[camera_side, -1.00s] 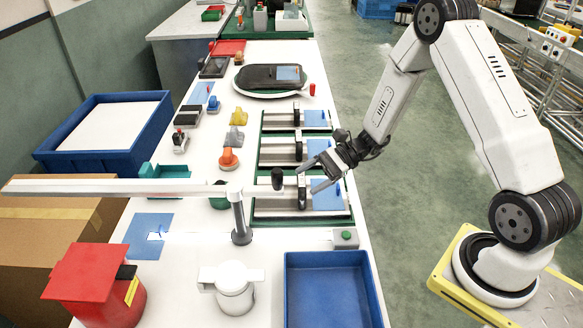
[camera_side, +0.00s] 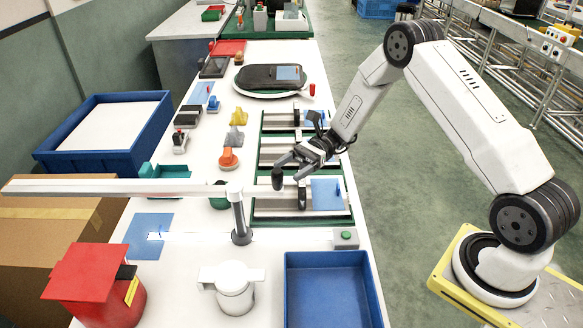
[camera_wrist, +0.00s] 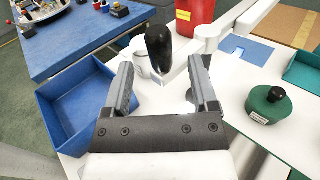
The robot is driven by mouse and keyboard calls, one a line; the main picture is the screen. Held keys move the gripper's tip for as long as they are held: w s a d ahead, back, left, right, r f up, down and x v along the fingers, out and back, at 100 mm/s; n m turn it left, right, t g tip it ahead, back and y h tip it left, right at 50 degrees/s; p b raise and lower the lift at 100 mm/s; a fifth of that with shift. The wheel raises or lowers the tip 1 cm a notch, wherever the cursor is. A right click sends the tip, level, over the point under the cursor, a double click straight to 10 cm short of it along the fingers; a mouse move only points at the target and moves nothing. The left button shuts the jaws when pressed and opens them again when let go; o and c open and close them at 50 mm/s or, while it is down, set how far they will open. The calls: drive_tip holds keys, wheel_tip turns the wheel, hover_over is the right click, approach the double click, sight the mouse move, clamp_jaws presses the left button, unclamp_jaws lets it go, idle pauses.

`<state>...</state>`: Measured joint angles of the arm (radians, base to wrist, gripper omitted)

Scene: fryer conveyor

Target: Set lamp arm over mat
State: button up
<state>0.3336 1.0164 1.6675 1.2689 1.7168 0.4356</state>
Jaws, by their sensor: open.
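The lamp arm (camera_side: 120,187) is a long white bar on a grey post (camera_side: 240,222). It points left, with its outer end beyond the table's left edge, and passes behind the blue mat (camera_side: 150,228) in the side view. A black knob (camera_side: 278,180) stands on its short right end. My gripper (camera_side: 287,168) is open and empty, close to the knob. In the wrist view the knob (camera_wrist: 158,47) shows just ahead of and between the fingertips (camera_wrist: 160,70); contact is not visible. The mat (camera_wrist: 247,51) also shows there.
A blue bin (camera_side: 330,290) and white canister (camera_side: 235,292) stand in front. A red bin (camera_side: 95,285) is at front left. Green-framed racks (camera_side: 265,205) lie under my gripper. A green round weight (camera_wrist: 268,107) sits near the post.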

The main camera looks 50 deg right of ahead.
sight(273, 181)
drive_tip(key=shift+a, duration=3.2)
clamp_jaws()
